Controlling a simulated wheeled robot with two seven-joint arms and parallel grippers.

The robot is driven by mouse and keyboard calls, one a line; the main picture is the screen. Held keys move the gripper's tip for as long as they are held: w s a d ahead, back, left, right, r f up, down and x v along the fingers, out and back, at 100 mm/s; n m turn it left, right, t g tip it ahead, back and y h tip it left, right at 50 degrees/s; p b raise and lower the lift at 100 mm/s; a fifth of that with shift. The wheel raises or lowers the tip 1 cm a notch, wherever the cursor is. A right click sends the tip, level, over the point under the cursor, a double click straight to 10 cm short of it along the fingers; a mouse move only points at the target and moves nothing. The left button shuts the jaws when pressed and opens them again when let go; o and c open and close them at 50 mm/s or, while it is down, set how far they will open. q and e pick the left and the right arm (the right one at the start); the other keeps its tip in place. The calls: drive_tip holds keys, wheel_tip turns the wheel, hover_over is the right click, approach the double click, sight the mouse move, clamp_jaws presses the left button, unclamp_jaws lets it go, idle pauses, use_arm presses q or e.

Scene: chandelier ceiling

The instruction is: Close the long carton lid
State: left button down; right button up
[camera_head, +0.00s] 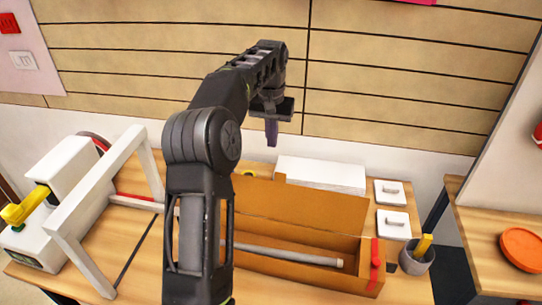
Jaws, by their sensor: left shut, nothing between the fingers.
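The long brown carton (300,274) sits on the wooden table, open at the top. Its lid (310,208) is raised along the back edge, away from the box opening. A grey tube (285,254) lies inside the carton. My left arm crosses in front of the carton's left part and hides it. My left gripper (271,138) is shut and empty, pointing down. In the picture it appears above the lid's upper edge, apart from it. My right gripper is not in view.
A white stack (322,174) lies behind the carton. Two white square items (392,222) and a grey cup (417,256) are to its right. A red strip (375,262) is at the carton's right end. A white frame (85,262) stands at left.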

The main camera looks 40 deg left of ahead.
sight(277, 195)
use_arm(q)
drive_tip(key=s+d+f+b, duration=0.1)
drive_tip(key=s+f+b, duration=0.1)
drive_tip(key=f, duration=0.6)
drive_tip(key=shift+s+d+f, duration=0.2)
drive_tip(key=shift+s+f, duration=0.1)
drive_tip(key=shift+s, duration=0.25)
